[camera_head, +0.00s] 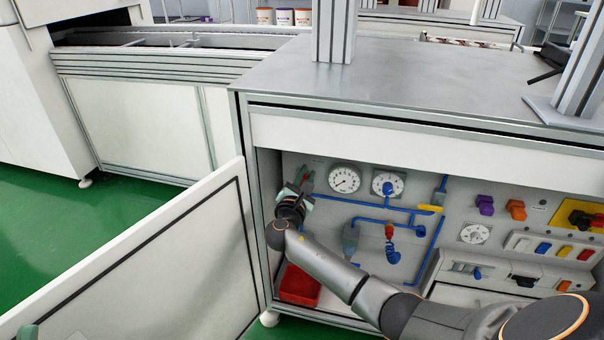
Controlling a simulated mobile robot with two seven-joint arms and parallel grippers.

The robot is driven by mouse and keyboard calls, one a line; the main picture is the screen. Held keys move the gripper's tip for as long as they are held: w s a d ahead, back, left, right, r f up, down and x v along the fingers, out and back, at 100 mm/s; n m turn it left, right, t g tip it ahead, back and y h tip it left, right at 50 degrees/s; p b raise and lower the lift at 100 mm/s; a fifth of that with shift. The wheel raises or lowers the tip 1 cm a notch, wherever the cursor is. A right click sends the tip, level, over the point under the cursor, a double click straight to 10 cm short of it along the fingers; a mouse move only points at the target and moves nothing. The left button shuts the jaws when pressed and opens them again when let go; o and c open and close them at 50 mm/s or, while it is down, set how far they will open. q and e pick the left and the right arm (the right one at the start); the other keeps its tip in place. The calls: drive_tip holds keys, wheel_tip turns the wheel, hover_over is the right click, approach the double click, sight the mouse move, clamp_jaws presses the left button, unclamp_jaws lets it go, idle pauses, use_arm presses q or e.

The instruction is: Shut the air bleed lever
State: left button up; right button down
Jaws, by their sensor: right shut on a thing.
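The open cabinet (246,130) shows a control panel (335,205) with gauges, blue air pipes and valves. My right gripper (301,187) reaches to the upper left of this panel, with its arm coming from the lower right. My left gripper does not show clearly.
The cabinet door (150,265) stands open at the left. A yellow handle (430,208) sits on the blue pipes. A red bin (299,287) stands at the bottom. Purple and orange knobs and switches (540,248) are at the right.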

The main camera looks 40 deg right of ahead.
drive_tip(key=m, duration=0.2)
drive_tip(key=f+m+b, duration=0.1)
drive_tip(key=s+d+f+m, duration=0.1)
drive_tip(key=m, duration=0.1)
drive_tip(key=shift+s+m, duration=0.1)
drive_tip(key=shift+m, duration=0.2)
drive_tip(key=m, duration=0.2)
drive_tip(key=shift+s+d+f+m+b, duration=0.1)
drive_tip(key=shift+s+f+m+b, duration=0.05)
drive_tip(key=shift+f+m+b, duration=0.2)
drive_tip(key=shift+s+d+f+m, duration=0.1)
drive_tip(key=shift+f+m, duration=0.25)
drive_tip(key=shift+m, duration=0.5)
drive_tip(key=shift+f+m, duration=0.35)
drive_tip(key=shift+m, duration=0.45)
drive_tip(key=c, duration=0.8)
unclamp_jaws()
